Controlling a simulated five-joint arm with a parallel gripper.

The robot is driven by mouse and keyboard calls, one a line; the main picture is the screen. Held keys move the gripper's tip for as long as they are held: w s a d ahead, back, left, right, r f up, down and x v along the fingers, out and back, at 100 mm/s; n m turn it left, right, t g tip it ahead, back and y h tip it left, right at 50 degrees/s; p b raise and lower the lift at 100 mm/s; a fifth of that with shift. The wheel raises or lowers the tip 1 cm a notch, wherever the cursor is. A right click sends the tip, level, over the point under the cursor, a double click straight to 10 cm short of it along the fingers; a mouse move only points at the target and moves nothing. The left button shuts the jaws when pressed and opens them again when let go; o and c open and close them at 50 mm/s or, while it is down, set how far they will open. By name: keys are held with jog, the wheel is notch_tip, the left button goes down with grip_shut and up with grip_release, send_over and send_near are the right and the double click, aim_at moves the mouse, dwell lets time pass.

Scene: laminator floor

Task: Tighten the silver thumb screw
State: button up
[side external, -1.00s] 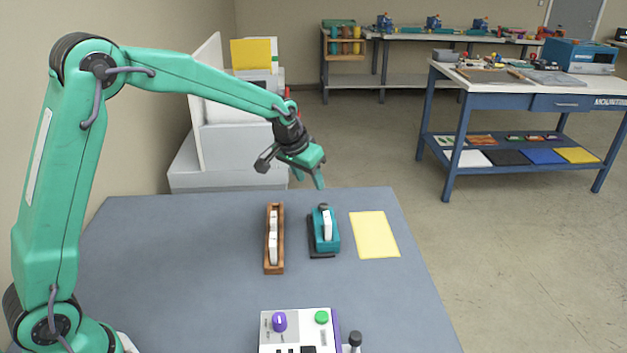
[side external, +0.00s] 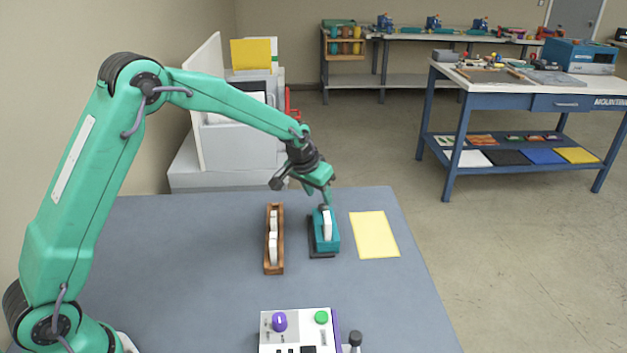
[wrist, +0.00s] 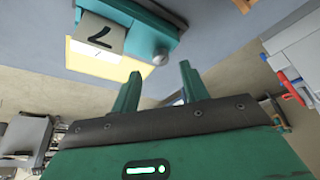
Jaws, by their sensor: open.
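The silver thumb screw (wrist: 160,57) shows in the wrist view as a round grey knob at the end of a teal block (wrist: 165,30). In the side view the screw (side external: 323,208) is a small dark grey knob at the far end of the teal block (side external: 333,243). A white card with a black mark (wrist: 98,36) stands on the block. My gripper (wrist: 160,87) is open and empty, and its fingertips point toward the screw with a gap in the wrist view. In the side view my gripper (side external: 327,199) is just above and beyond the screw.
A wooden rack (side external: 274,267) with white pieces stands left of the block. A yellow sheet (side external: 375,235) lies to the right. A control box (side external: 298,325) with a purple knob and green button is at the front. The table's left half is clear.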

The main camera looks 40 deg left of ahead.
aim_at(323, 204)
jog(key=shift+x, duration=1.9)
jog(key=shift+c, duration=0.3)
grip_shut()
